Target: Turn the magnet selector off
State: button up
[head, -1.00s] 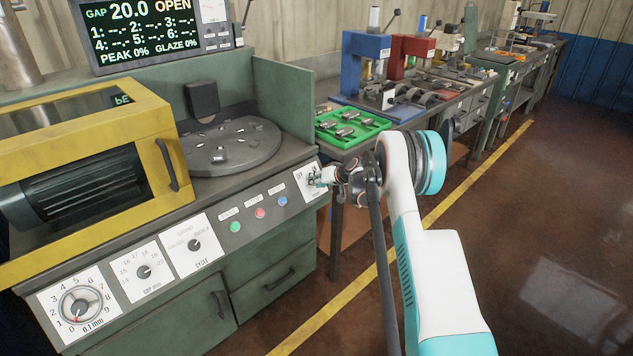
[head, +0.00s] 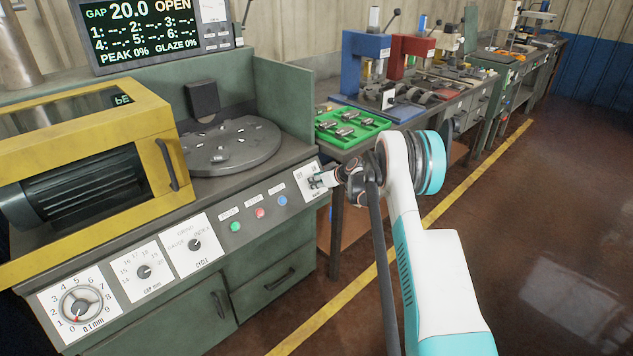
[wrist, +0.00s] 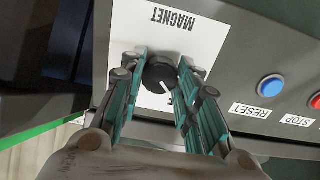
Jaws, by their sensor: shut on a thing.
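The magnet selector (wrist: 160,75) is a black round knob with a white pointer mark, on a white plate marked MAGNET (wrist: 172,22) in the wrist view. My gripper (wrist: 160,78) has its two fingers on either side of the knob and is shut on it. In the head view my gripper (head: 318,181) is at the selector plate (head: 308,175) on the right end of the machine's front panel. The fingers hide most of the knob there. The pointer slants toward the lower right in the wrist view; the position labels are mostly hidden.
Blue (head: 283,201), red (head: 260,213) and green (head: 235,226) buttons lie left of the selector on the panel. A round table (head: 235,150) sits above. A green tray (head: 375,130) with metal parts lies on the bench behind my gripper. The floor at right is clear.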

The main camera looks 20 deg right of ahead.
dwell(0.3)
jog(key=o, duration=1.1)
jog(key=v, duration=1.2)
